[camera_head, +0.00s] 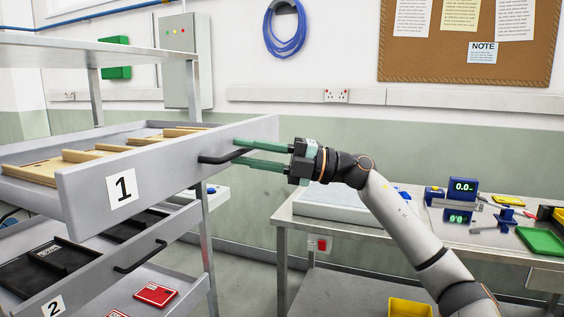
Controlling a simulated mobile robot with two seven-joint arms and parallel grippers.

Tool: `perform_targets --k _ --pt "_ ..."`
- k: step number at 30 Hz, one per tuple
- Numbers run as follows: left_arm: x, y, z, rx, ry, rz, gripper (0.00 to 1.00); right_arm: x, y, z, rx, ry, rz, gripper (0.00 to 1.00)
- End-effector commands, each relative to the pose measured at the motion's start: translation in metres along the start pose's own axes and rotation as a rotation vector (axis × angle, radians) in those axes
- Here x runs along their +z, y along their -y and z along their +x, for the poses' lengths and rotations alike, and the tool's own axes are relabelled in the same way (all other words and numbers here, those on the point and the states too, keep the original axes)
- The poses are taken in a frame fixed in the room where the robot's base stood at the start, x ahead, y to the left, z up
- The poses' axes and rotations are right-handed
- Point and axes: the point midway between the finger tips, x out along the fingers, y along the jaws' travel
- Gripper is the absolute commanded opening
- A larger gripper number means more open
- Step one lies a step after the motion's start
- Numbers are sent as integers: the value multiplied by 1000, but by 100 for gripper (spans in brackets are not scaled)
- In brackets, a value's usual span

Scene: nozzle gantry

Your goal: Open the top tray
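The top tray (90,192) is grey, carries a label "1" and stands at the left of the head view. Its inside shows, with light wooden pieces in it. Its black bar handle (212,160) is on the front face. My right gripper (236,152) reaches in from the right with its green fingers apart, one above and one below the right part of the handle. I cannot tell whether the fingers touch the bar. My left gripper is out of view.
Below is a tray labelled "2" (95,272) with black inserts and its own handle, and a lower shelf with red boxes (155,294). A shelf post (209,262) stands beside them. A workbench (300,222) with instruments is at the right; floor shows between.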

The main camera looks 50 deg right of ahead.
Motion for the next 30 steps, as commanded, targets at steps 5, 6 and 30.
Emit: perform_targets --k 5,6,30 --pt "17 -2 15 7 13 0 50 0 7 -30 -3 1 0 27" --pt "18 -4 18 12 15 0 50 0 7 -36 -4 2 0 27" --pt "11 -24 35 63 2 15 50 0 0 -111 -1 -1 -1 27"
